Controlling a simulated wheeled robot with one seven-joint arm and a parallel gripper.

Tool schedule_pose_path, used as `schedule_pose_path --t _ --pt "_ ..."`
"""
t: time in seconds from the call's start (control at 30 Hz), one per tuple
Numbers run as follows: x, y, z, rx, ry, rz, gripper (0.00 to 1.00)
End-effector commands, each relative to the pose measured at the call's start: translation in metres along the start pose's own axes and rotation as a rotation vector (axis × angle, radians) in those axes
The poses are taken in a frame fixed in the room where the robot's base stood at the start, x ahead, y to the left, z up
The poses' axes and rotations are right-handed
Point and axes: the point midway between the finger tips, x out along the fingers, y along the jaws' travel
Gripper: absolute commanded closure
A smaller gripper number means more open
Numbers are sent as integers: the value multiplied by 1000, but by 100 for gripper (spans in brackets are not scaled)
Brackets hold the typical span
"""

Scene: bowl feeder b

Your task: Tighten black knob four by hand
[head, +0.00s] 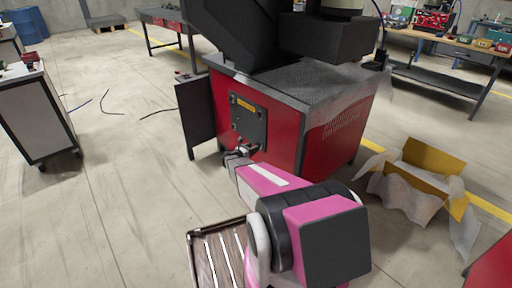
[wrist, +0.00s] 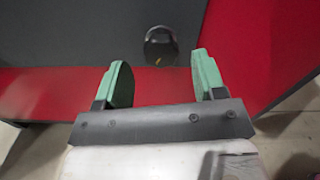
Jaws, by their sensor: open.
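A black round knob (wrist: 161,46) with a small yellow mark sits on the dark panel (wrist: 85,35) in the wrist view. It lies ahead of my gripper (wrist: 161,80), whose two green fingers are apart, with nothing between them. The knob is just beyond the fingertips, roughly midway between them, a little nearer the right one. In the head view, my gripper (head: 240,152) is at the lower edge of the dark panel (head: 242,112) on the red machine cabinet (head: 285,158). Other knobs on the panel are too small to tell apart, and no number can be read.
An open dark cabinet door (head: 195,112) stands left of the panel. A yellow box with a draped grey sheet (head: 410,180) is on the floor at right. A white cart (head: 42,115) stands at far left. The floor between cart and cabinet is mostly clear.

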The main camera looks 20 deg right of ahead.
Motion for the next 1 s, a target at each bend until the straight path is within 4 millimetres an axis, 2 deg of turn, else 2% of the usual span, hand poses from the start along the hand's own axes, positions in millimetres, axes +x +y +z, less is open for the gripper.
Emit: schedule_pose_path --t 0.1,0.23,0.6,0.67,0.7,0.77,1.0 --pt "17 0 0 1 1 -2 36" --pt "27 0 0 1 0 0 36" --pt "32 0 0 1 0 0 36" --pt "32 0 0 1 0 0 52" --pt "32 0 0 1 0 0 65" --pt "32 0 0 1 1 0 85" --pt "32 0 0 8 1 0 86"
